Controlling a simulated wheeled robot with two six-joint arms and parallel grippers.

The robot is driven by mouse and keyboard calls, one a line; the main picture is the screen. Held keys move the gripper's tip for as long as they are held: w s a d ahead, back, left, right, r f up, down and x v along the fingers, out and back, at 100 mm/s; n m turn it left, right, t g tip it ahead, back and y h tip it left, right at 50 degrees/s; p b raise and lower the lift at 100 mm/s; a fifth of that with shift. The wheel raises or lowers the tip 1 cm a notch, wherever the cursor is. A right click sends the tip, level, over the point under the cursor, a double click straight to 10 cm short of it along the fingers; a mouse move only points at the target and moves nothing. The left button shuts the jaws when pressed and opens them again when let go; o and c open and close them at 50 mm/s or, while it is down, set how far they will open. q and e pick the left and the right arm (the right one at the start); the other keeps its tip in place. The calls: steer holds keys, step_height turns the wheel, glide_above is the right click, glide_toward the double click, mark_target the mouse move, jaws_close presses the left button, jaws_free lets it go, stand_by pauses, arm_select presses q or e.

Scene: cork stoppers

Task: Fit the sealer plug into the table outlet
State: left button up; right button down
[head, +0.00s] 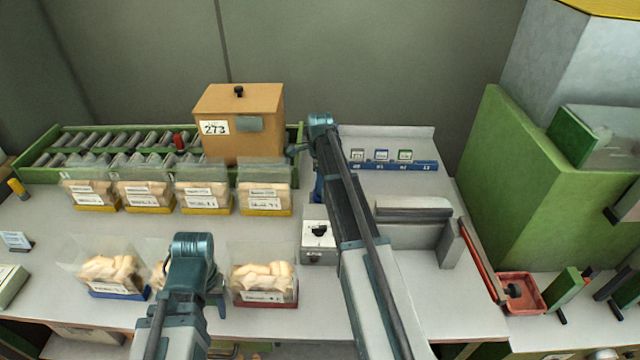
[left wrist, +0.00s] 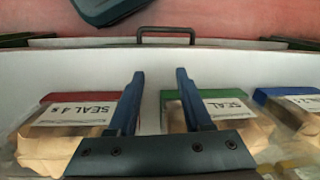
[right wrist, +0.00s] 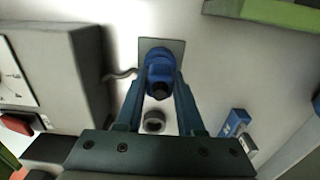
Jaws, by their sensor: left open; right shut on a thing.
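The blue sealer plug (right wrist: 158,62) sits between the fingertips of my right gripper (right wrist: 161,82) in the right wrist view. The gripper is shut on it. A flat grey plate (right wrist: 146,43) lies right behind the plug; I cannot tell whether the plug is seated in it or held above it. A short grey cable (right wrist: 121,76) shows left of the plug. In the head view my right arm reaches to the back of the table, and its wrist largely hides the plug. My left gripper (left wrist: 158,85) is open and empty over the front of the table, between bags.
A grey ring (right wrist: 153,121) lies near the plug. A grey box with a black knob (head: 318,242) stands left of my right arm, the grey sealer (head: 415,222) right of it. An orange box (head: 240,125) stands behind. Several bags (head: 265,282) line the front edge.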

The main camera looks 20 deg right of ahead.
arm_select(q)
steer(key=shift+f+b, duration=0.4)
steer(key=shift+f, duration=0.05)
arm_select(e)
steer(key=shift+f, duration=0.5)
steer(key=shift+c, duration=2.2)
jaws_free()
arm_select(q)
steer(key=shift+r, duration=0.15)
arm_select(e)
steer(key=shift+r, duration=0.2)
arm_select(q)
step_height(320, 180, up, 14)
steer(key=p, duration=1.4)
steer(key=shift+f, duration=0.2)
arm_select(e)
step_height(320, 180, up, 14)
steer(key=shift+f, duration=0.2)
steer(key=shift+f, duration=0.1)
